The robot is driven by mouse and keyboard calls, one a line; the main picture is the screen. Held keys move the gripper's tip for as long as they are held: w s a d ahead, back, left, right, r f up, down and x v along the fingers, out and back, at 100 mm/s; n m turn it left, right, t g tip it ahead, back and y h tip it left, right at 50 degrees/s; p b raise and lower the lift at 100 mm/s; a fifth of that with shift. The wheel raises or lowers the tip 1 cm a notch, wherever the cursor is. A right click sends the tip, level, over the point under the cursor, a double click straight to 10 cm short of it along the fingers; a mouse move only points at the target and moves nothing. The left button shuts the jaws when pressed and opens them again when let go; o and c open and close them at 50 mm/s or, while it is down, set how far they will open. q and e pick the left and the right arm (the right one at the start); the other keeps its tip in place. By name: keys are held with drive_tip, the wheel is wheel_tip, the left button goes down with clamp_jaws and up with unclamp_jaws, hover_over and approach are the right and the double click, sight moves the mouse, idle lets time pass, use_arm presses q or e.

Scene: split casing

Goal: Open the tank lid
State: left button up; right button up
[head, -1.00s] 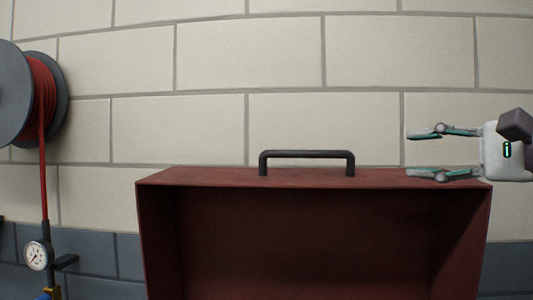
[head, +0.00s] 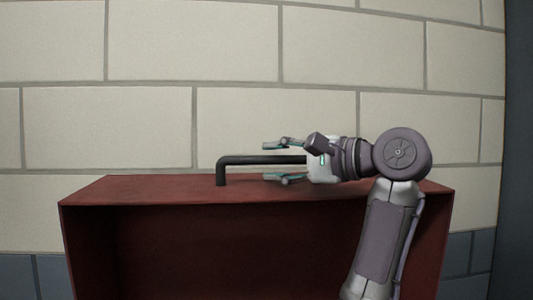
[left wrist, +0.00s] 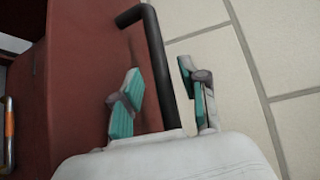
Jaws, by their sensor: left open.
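A dark red box-like casing (head: 130,187), open at the front, fills the lower part of the head view. A black bar handle (head: 233,161) stands on its top; its right end is hidden by my left gripper. It is not clear which part is the tank lid. My left gripper (head: 272,161) is open, with its fingers pointing left at the handle's height. In the left wrist view, the handle (left wrist: 158,60) runs between the two spread fingers of the left gripper (left wrist: 160,80). I cannot tell whether they touch it. My right gripper is not in view.
A pale block wall (head: 235,45) stands behind the casing, and a dark vertical surface (head: 520,120) is at the far right. In the left wrist view, a metal bar with an orange section (left wrist: 8,125) shows at the left edge.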

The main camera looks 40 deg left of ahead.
use_arm(q)
drive_tip(key=shift+a+r, duration=0.1)
drive_tip(key=shift+a, duration=0.35)
drive_tip(key=shift+s+a, duration=0.1)
drive_tip(key=shift+a, duration=0.35)
clamp_jaws()
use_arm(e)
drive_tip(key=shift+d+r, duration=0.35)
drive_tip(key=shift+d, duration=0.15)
